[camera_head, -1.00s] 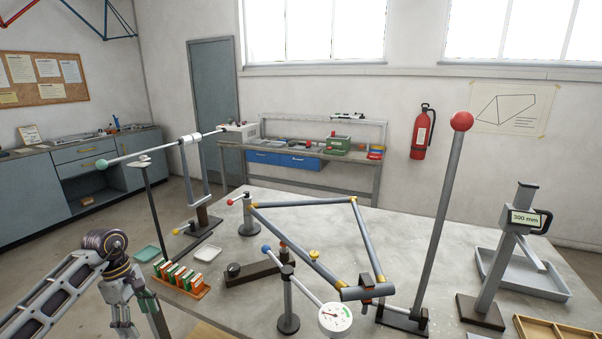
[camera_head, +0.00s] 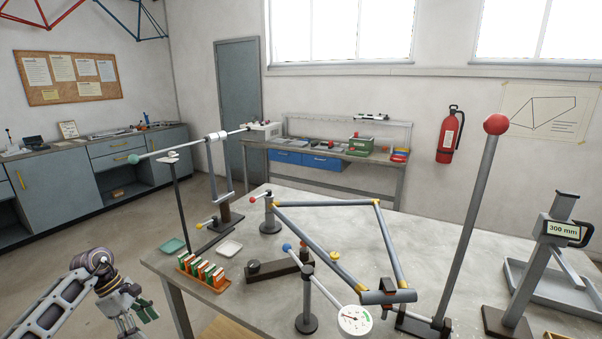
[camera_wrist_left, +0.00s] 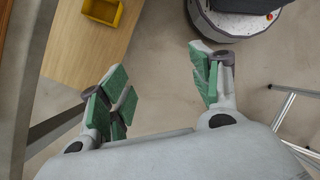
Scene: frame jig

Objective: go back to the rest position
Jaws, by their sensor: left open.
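My left gripper (camera_head: 134,322) is low at the left in the head view, off the table's left edge and above the floor. In the left wrist view its two green-padded fingers (camera_wrist_left: 160,95) are spread apart with nothing between them. Below them is bare floor. My right gripper is not in either view. On the table, the grey tube frame (camera_head: 335,240) sits in its jig, with a round dial gauge (camera_head: 355,320) in front of it.
The grey table (camera_head: 190,262) fills the middle and right. A rack of green and orange pieces (camera_head: 203,272) stands near its left edge. A tall red-topped lever (camera_head: 470,210) rises at the right. A yellow bin (camera_wrist_left: 103,11) sits on a wooden surface (camera_wrist_left: 75,50). Floor at the left is clear.

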